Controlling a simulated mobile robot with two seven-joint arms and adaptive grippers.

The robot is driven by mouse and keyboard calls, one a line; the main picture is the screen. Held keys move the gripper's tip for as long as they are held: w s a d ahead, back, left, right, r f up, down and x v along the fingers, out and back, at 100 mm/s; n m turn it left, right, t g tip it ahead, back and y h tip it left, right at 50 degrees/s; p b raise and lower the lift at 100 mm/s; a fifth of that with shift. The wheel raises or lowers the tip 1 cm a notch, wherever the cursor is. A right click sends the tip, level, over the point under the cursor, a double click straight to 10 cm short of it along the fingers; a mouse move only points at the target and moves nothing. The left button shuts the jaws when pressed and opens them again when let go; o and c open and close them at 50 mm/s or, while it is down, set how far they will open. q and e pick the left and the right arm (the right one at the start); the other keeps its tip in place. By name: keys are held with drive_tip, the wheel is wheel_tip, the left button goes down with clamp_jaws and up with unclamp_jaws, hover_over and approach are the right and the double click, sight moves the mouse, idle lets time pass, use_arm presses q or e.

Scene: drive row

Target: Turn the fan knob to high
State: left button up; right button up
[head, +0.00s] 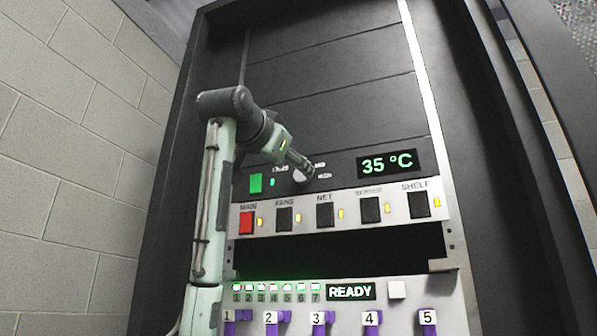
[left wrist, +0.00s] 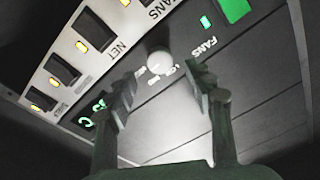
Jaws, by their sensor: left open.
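The fan knob (left wrist: 159,62) is a round, pale knob on the dark panel, with small labels beside it. It also shows in the head view (head: 299,176), partly covered by my left gripper. Its pointer direction cannot be made out. My left gripper (left wrist: 161,78) is open and empty, its two fingers spread with the knob just past the gap between the tips. In the head view the left gripper (head: 305,165) reaches in from the left to the knob. Contact with the knob cannot be told. My right gripper is in neither view.
Below runs a pale strip (head: 304,223) of labelled switches, one red. A lower panel has a READY display (head: 351,292) and several purple plugs. A block wall stands left.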

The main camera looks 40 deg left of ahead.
use_arm(q)
drive_tip(key=v, duration=0.6)
drive_tip(key=shift+s, duration=0.4)
drive_tip(key=shift+d, duration=0.15)
